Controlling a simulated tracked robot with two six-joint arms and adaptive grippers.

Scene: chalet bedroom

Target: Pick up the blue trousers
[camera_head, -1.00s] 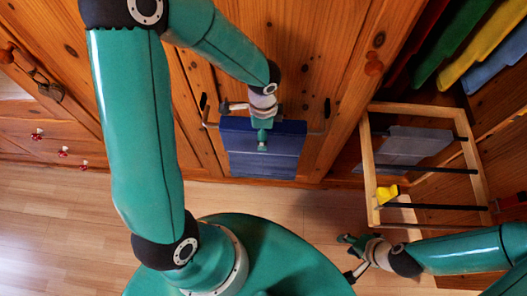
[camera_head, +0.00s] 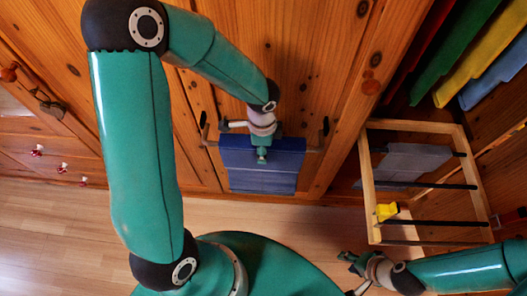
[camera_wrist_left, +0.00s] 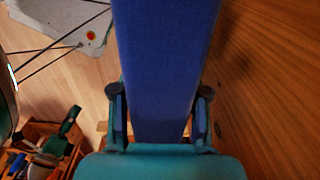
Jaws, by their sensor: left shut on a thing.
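The blue trousers (camera_head: 263,182) hang folded over a rail on the wooden door in the head view. My left gripper (camera_head: 262,155) is at their upper front, below the rail. In the left wrist view the trousers (camera_wrist_left: 165,50) run as a long blue strip between the two fingers of my left gripper (camera_wrist_left: 160,100), which is shut on them. My right gripper (camera_head: 352,272) is low at the right, apart from the trousers, with its fingers spread and nothing between them.
A wooden rack (camera_head: 368,185) with dark bars holds a grey cloth (camera_head: 413,160) and a yellow item (camera_head: 387,211). Green, yellow and blue garments (camera_head: 487,55) hang at upper right. A crate of tools (camera_wrist_left: 50,150) shows in the wrist view. The floor at left (camera_head: 60,230) is clear.

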